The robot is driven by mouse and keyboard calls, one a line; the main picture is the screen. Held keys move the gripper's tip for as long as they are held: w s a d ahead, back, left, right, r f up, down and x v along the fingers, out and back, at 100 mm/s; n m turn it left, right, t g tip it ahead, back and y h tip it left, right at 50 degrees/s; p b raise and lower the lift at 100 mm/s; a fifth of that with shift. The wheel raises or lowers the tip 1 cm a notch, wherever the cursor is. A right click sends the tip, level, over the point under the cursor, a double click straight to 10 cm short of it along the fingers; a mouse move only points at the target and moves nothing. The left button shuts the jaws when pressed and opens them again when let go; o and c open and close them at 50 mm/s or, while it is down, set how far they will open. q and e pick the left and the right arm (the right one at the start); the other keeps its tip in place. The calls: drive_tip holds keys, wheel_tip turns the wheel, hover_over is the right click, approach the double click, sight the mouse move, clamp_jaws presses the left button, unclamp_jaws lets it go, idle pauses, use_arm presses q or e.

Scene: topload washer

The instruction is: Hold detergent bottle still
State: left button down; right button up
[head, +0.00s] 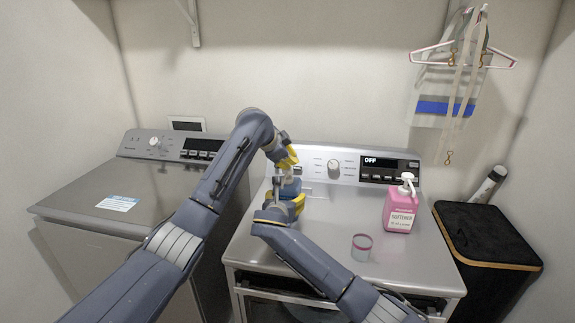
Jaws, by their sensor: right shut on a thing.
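The detergent bottle (291,188) shows only as a small blue patch between my two grippers, above the back left of the right-hand machine's top. Most of it is hidden by my arms. My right gripper (297,203), with yellow parts showing, is shut on it from below in the picture. My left gripper (287,159) is just above it in the picture, also with yellow parts. I cannot tell whether the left fingers are open or touching the bottle.
A pink softener bottle (400,210) with a white pump stands at right on the washer top (335,215). A small clear cup (362,247) stands near the front. A black hamper (485,240) is at right, another machine (110,205) at left. Hangers (465,55) hang on the wall.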

drive_tip(key=shift+r, duration=0.1)
use_arm(q)
drive_tip(key=shift+r, duration=1.45)
drive_tip(key=shift+r, duration=0.1)
drive_tip(key=shift+r, duration=2.4)
use_arm(e)
drive_tip(key=o, duration=1)
drive_tip(key=shift+c, duration=0.2)
drive_tip(key=shift+s, duration=0.2)
drive_tip(key=v, duration=1.7)
